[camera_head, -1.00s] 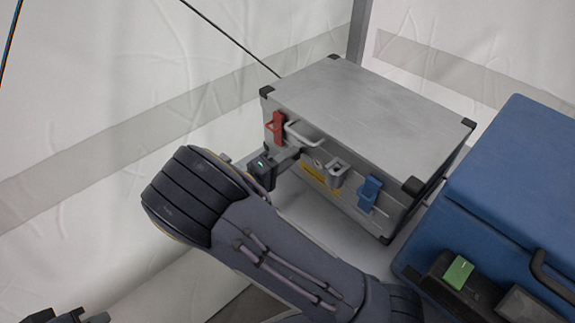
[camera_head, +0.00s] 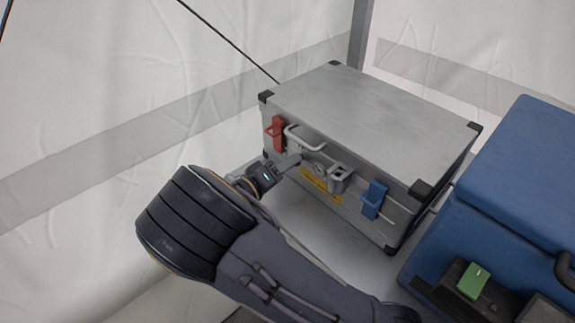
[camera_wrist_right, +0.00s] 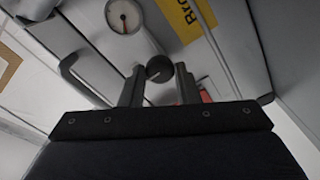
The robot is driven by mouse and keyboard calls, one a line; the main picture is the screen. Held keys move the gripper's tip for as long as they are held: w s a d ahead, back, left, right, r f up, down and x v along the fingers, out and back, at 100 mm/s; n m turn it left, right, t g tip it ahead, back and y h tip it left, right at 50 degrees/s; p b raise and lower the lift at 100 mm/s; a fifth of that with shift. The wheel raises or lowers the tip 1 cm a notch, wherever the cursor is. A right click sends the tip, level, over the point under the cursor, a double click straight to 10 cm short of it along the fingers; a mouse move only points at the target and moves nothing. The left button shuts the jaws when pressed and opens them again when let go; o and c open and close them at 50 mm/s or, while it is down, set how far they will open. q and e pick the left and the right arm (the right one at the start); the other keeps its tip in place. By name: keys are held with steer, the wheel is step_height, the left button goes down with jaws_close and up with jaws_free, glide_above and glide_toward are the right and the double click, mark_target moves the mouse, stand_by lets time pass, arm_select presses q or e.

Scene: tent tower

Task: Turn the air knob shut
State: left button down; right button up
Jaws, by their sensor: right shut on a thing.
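The air knob (camera_wrist_right: 159,68) is a small round black knob on the front of a grey metal case (camera_head: 370,105). In the right wrist view it sits between the two fingers of my right gripper (camera_wrist_right: 158,85), which is shut on it. In the head view the right gripper (camera_head: 292,162) reaches the case front from the left and hides the knob. A round dial gauge (camera_wrist_right: 123,16) with a red needle shows on the case front, near the knob. My left gripper is not in view.
The case front also carries a red latch (camera_head: 277,133), a pale handle (camera_head: 305,138), a grey latch (camera_head: 340,179), a blue latch (camera_head: 374,199) and a yellow label (camera_head: 321,184). A blue box (camera_head: 515,190) with a green part (camera_head: 473,280) stands close on the right. White tent walls stand behind.

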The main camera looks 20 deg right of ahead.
steer(key=shift+f, duration=0.1)
steer(key=o, duration=1)
steer(key=shift+c, duration=0.2)
steer(key=shift+a, duration=0.15)
steer(key=p+v, duration=0.2)
steer(key=v, duration=0.5)
steer(key=shift+s+a, duration=0.2)
steer(key=shift+a, duration=0.1)
